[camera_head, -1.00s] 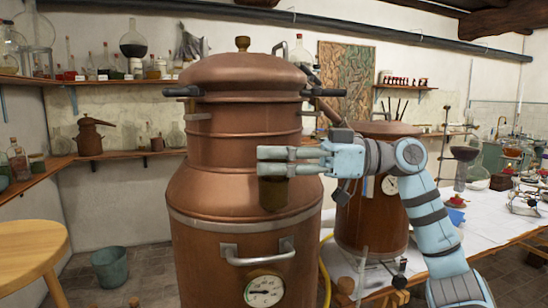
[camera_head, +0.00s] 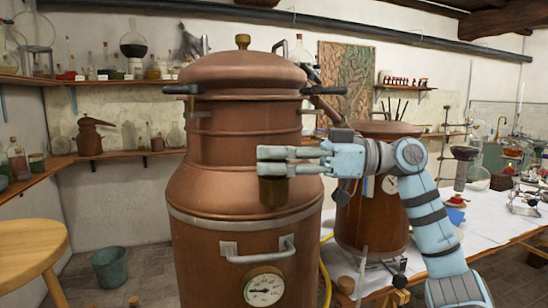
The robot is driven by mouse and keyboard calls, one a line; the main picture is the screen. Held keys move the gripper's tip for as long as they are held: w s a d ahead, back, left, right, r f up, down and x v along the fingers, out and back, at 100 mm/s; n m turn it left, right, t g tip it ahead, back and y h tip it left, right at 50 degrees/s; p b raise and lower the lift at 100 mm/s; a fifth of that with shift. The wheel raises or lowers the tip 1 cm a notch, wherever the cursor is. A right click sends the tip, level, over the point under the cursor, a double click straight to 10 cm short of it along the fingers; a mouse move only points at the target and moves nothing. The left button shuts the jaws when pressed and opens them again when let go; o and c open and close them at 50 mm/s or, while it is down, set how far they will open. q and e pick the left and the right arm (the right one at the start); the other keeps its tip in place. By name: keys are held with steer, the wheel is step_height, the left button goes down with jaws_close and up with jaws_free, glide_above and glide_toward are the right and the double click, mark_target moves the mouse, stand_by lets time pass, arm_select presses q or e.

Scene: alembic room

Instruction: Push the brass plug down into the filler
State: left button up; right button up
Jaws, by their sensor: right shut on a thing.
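The large copper still (camera_head: 245,185) stands in the middle, with a domed lid (camera_head: 243,70). My right gripper (camera_head: 262,161) reaches in from the right, in front of the still's sloping shoulder. It is shut, its fingers pointing left. A dark brass cylinder, which looks like the brass plug (camera_head: 272,194), shows directly below the fingers, at the shoulder. The fingers hide its upper part. I cannot tell the plug from the filler here, nor how deep the plug sits. My left gripper is not in view.
A handle (camera_head: 258,254) and a dial gauge (camera_head: 264,287) are on the still's front. A smaller copper vessel (camera_head: 372,215) stands behind my right arm, beside a white-covered table (camera_head: 480,225). A wooden stool (camera_head: 30,248) and a bucket (camera_head: 110,267) are at left.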

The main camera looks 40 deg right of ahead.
steer(key=shift+f, duration=0.2)
stand_by(0.6)
steer(key=o, duration=1.3)
steer(key=shift+o, duration=0.2)
steer(key=shift+r, duration=0.15)
step_height(320, 180, up, 10)
steer(key=shift+f, duration=0.1)
